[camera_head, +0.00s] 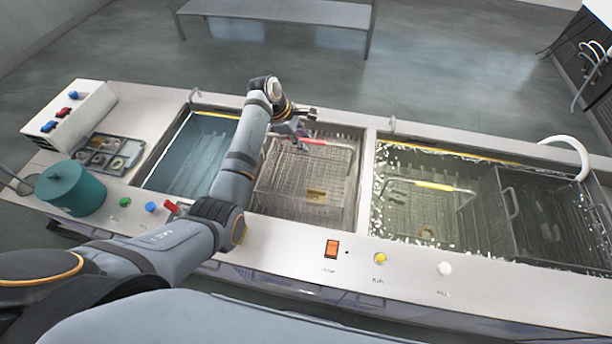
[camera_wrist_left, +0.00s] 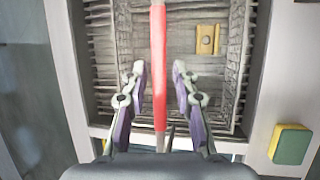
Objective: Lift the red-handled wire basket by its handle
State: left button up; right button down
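The wire basket (camera_head: 335,180) sits in the middle tank, and its red handle (camera_head: 318,142) spans above it. In the left wrist view the red handle (camera_wrist_left: 158,65) runs lengthwise between the two fingers. A small yellow part (camera_head: 316,195) lies in the basket; it also shows in the left wrist view (camera_wrist_left: 207,39). My left gripper (camera_head: 300,130) is at the handle's left end in the head view. In the left wrist view my left gripper (camera_wrist_left: 159,72) is open, with a gap on both sides of the handle. I cannot tell whether the fingertips reach down to its height. My right gripper is not in view.
A blue-water tank (camera_head: 200,150) lies to the left. A bubbling tank to the right holds a yellow-handled basket (camera_head: 432,185) and a dark basket (camera_head: 545,215). A teal pot (camera_head: 70,188) and a parts tray (camera_head: 108,153) stand left. A green-yellow sponge (camera_wrist_left: 289,144) is beside the gripper.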

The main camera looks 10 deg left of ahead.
pick_arm(q)
grip_shut()
jog(key=shift+r, duration=0.1)
jog(key=shift+w, duration=0.1)
jog(key=shift+r+b, duration=0.6)
jog(key=shift+r, duration=0.2)
jog(key=s+a+r, duration=0.9)
jog(key=a+r, duration=0.1)
jog(key=r, duration=0.1)
jog(key=shift+s+a+r+b, duration=0.15)
jog(key=shift+s+b, duration=0.05)
jog(key=shift+b, duration=0.2)
